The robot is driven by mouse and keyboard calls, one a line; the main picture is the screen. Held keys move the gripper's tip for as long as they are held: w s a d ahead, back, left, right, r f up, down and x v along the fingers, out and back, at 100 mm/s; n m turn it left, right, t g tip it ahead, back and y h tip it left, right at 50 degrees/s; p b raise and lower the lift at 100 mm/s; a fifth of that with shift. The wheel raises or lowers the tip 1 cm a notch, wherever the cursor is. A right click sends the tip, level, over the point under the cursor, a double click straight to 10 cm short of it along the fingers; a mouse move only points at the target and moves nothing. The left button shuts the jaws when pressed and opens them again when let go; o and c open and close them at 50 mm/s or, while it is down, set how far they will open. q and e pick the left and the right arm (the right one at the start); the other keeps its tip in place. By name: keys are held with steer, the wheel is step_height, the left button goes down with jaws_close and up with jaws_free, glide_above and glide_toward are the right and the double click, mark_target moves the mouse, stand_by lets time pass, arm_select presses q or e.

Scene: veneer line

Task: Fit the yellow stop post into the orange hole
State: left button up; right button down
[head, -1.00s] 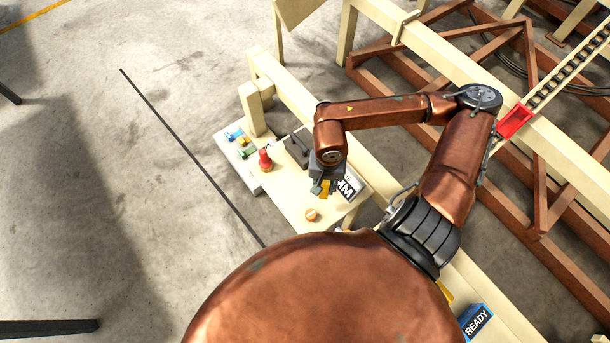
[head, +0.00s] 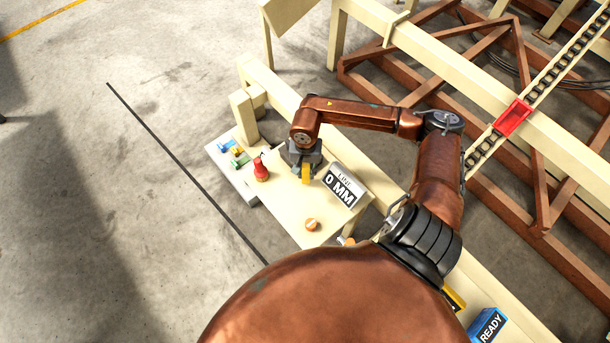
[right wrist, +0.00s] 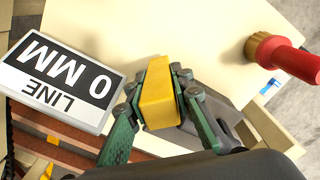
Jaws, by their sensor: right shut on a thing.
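The yellow stop post (head: 306,175) is in my right gripper (head: 304,166), above the cream table and close to the sign's left side. In the right wrist view, the fingers (right wrist: 158,84) are shut on both sides of the yellow block (right wrist: 157,98), whose wider end faces the camera. A small round orange feature (head: 312,224), which looks like the orange hole, is on the table nearer to me, apart from the post. Its inside is too small to make out. My left gripper is out of view.
A LINE 0 MM sign (head: 342,186) stands right of the gripper. The cream table top (head: 285,210) is clear around the orange feature.

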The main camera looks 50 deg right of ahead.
step_height(320, 180, down, 2)
steer(key=shift+f, duration=0.25)
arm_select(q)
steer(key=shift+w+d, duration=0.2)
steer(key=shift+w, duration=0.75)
arm_select(e)
steer(key=shift+f+b, duration=0.1)
steer(key=shift+b, duration=0.2)
steer(key=c, duration=2.1)
jaws_free()
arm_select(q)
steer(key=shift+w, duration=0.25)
arm_select(e)
steer(key=o, duration=0.4)
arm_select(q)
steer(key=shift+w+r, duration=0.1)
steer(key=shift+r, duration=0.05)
